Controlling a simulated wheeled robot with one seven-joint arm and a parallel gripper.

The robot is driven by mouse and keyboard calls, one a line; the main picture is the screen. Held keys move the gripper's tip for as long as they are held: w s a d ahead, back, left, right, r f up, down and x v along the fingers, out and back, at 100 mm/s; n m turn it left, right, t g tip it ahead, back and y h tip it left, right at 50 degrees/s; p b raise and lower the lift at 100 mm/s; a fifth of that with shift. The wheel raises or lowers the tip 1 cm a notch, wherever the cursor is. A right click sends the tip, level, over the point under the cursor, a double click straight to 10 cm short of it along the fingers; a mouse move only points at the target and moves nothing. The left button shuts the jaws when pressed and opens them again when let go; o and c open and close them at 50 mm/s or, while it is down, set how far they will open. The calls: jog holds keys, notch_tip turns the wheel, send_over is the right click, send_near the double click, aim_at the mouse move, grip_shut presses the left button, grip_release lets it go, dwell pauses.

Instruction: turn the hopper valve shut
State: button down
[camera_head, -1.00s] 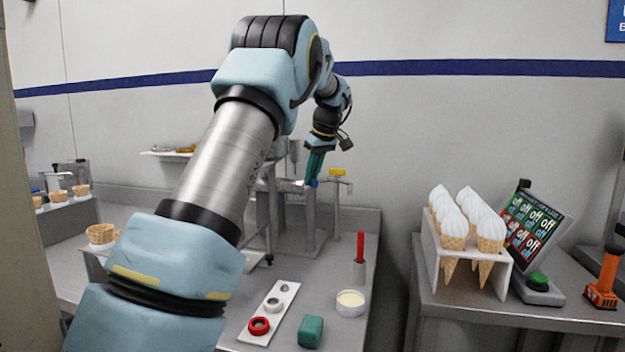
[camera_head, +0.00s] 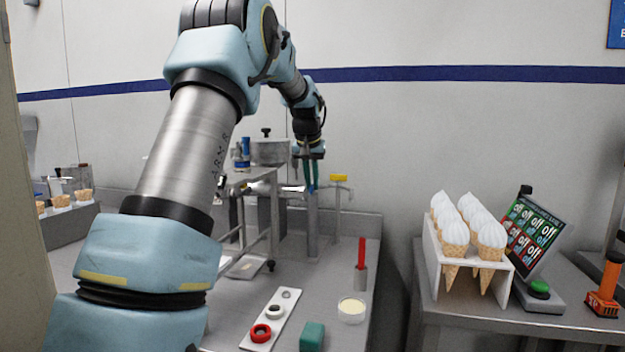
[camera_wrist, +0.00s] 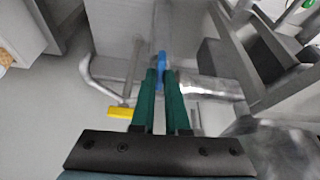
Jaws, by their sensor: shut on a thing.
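The hopper valve's blue handle (camera_wrist: 162,66) shows between the tips of my green fingers in the wrist view. My gripper (camera_wrist: 160,77) is shut on it. The handle stands by a shiny metal pipe (camera_wrist: 208,86). In the head view my gripper (camera_head: 309,180) points down at the end of the pipe, and only a bit of blue shows at its tips. The grey metal hopper (camera_head: 270,151) stands behind, to the left of my gripper. The valve's inner position is hidden.
A yellow handle (camera_head: 339,178) on a thin pipe stands close to the right of my gripper. On the bench are a white strip with rings (camera_head: 272,318), a green block (camera_head: 312,336) and a small tub (camera_head: 351,309). A cone rack (camera_head: 460,262) stands right.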

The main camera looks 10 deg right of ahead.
jog(key=shift+m, duration=0.6)
jog(key=c, duration=0.9)
grip_release()
jog(key=shift+r, duration=0.1)
jog(key=v, duration=0.3)
jog(key=b+v, duration=0.1)
jog(key=v, duration=0.6)
jog(key=shift+a+r, duration=0.3)
jog(key=shift+s, duration=0.1)
